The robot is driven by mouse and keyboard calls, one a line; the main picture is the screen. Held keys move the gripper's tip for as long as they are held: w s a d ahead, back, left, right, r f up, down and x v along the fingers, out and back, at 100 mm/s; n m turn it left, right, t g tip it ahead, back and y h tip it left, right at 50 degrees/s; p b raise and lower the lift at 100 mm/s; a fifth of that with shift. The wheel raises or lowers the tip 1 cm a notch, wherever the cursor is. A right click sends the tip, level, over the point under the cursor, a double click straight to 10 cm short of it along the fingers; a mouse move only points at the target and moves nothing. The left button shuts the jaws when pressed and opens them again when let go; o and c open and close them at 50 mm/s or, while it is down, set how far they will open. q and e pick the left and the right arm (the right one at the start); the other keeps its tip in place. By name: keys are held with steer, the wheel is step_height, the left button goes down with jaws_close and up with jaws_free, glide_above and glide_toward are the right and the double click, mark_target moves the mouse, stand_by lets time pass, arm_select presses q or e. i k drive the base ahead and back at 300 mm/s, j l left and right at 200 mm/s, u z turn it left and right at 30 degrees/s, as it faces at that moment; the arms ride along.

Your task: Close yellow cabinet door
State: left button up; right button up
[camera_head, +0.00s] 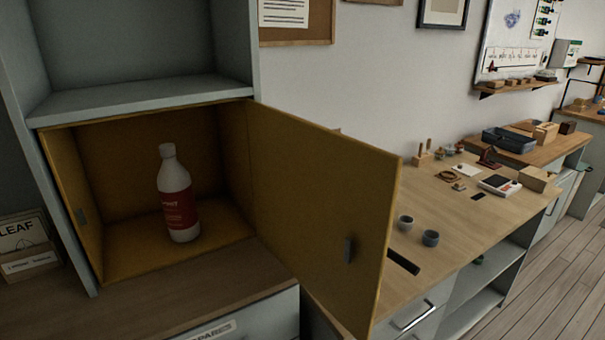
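The yellow cabinet door (318,205) stands wide open, hinged on the right side of the yellow-lined compartment and swung out toward me and to the right. The yellow compartment (125,145) is open at the front. A white bottle (181,223) with a red label stands upright inside. Neither of my grippers is in view.
The wooden counter (205,294) in front of the compartment is bare. A card box (30,262) stands at the left.

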mark_target(316, 187)
steer(key=l+u, duration=0.15)
steer(key=u, duration=0.35)
steer(key=l+u, duration=0.2)
steer(key=u, duration=0.25)
steer(key=l+u, duration=0.25)
steer(key=l, duration=0.3)
steer(key=k+l+u, duration=0.15)
steer(key=l+u, duration=0.15)
steer(key=l, duration=0.2)
steer(key=k+l, duration=0.1)
steer(key=l, duration=0.5)
steer(key=k+l, duration=0.15)
steer(key=l, duration=0.15)
